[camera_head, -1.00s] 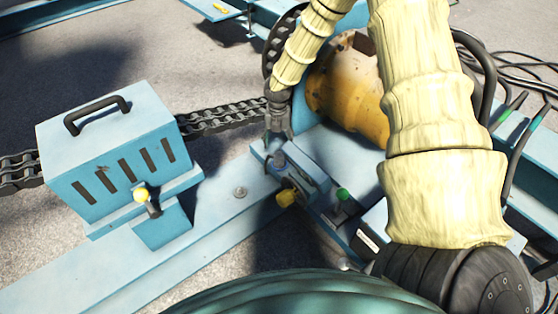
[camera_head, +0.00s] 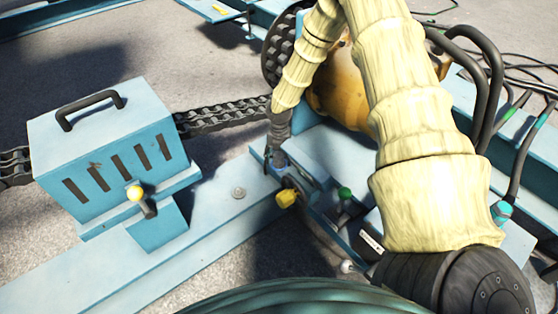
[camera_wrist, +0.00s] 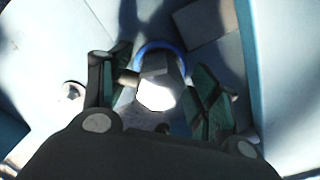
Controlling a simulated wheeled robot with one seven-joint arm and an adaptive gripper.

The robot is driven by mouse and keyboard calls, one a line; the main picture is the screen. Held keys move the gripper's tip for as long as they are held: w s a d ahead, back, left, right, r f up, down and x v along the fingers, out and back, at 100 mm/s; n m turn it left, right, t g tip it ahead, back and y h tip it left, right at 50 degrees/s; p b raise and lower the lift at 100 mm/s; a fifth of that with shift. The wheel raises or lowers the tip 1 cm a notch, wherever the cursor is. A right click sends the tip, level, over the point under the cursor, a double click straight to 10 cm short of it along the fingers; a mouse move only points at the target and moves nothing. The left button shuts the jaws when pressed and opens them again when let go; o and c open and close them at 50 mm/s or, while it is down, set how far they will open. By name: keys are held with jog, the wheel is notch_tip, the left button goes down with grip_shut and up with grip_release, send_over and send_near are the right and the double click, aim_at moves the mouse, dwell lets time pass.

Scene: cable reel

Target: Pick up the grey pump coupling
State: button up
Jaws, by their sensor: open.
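My gripper (camera_head: 276,158) points down over a small blue bracket on the light-blue frame. In the wrist view its two dark-green-padded fingers (camera_wrist: 158,95) are spread apart. Between them is a small grey piece with a brightly lit white face (camera_wrist: 155,95), with a blue arc just behind it. This is likely the grey pump coupling, but glare and shadow hide its full shape. I cannot tell whether the fingers touch it. In the head view the coupling is not clearly distinguishable near the fingers.
A yellow knob (camera_head: 286,198) and a green knob (camera_head: 344,193) stand close to my gripper. A slotted blue box (camera_head: 115,150) with a handle is at left, with a chain (camera_head: 220,117) behind it. An orange rounded housing (camera_head: 338,92) sits behind my arm.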

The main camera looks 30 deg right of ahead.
jog(key=c, duration=1.3)
jog(key=shift+r, duration=0.1)
notch_tip(320, 180, up, 18)
jog(key=p, duration=0.6)
notch_tip(320, 180, up, 5)
jog(key=p, duration=0.5)
send_over(279, 154)
